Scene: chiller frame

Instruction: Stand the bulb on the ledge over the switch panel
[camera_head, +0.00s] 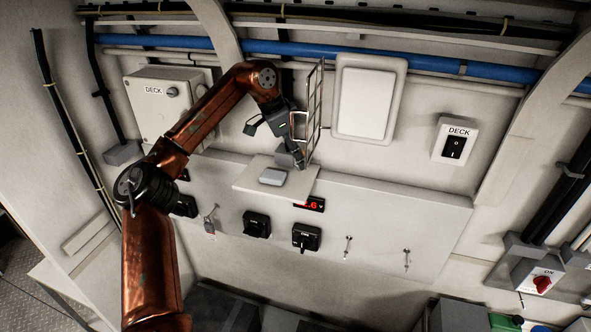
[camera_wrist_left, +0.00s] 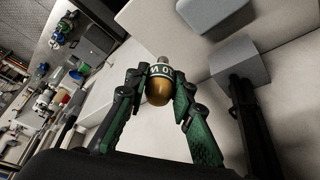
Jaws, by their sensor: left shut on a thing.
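My left gripper (camera_head: 282,124) is above the back of a pale ledge (camera_head: 246,178) that juts from the wall over the switch panel (camera_head: 375,222). In the left wrist view the gripper (camera_wrist_left: 160,75) is shut on the bulb (camera_wrist_left: 158,91). The bulb has an amber rounded body, a dark band with pale lettering and a grey tip. The green-padded fingers grip it from both sides. The ledge also shows in the left wrist view, below and beyond the bulb. I cannot make out the bulb in the head view. My right gripper is in neither view.
A thin wire frame (camera_head: 316,105) rises right beside my gripper. A white wall panel (camera_head: 367,98) and a deck switch (camera_head: 455,141) are to the right. The ledge's front left is bare.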

